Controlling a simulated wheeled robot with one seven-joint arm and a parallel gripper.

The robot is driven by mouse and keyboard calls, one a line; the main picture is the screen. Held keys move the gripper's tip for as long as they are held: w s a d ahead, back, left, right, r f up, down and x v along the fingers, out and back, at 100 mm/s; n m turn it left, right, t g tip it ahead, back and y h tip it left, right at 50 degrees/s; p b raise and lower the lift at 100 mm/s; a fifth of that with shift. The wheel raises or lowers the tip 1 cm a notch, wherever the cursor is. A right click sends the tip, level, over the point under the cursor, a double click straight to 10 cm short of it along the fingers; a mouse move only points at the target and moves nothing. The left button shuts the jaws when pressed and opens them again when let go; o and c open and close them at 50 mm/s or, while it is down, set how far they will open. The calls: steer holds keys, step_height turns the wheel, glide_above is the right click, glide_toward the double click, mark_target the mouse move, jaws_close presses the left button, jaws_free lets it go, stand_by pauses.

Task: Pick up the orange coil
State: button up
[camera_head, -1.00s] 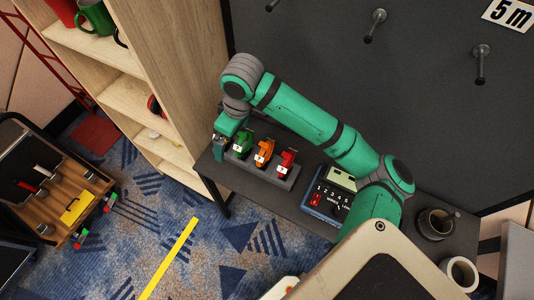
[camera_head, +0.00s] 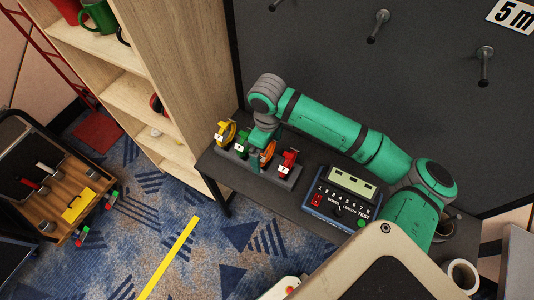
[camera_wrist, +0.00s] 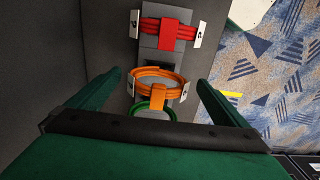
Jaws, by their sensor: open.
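The orange coil (camera_head: 267,154) sits in the grey rack (camera_head: 262,174) on the dark bench, partly hidden behind my gripper in the head view. In the wrist view the orange coil (camera_wrist: 158,72), with white end tags, lies between the tips of my gripper (camera_wrist: 160,78). The fingers are open, one on each side of it, with gaps visible. I cannot tell how far above it they are. The green coil (camera_wrist: 168,114) is just below it in the wrist view, and the red coil (camera_wrist: 168,30) is above it.
The yellow coil (camera_head: 227,131) stands at the rack's left end. A blue tester box (camera_head: 345,197) is right of the rack. A wooden shelf (camera_head: 160,75) rises at the left, and a dark wall with pegs (camera_head: 378,25) stands behind.

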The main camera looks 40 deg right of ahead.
mark_target(267, 158)
steer(key=shift+w+f, duration=0.2)
steer(key=shift+f, duration=1.7)
steer(key=c, duration=1.2)
steer(key=shift+r, duration=0.1)
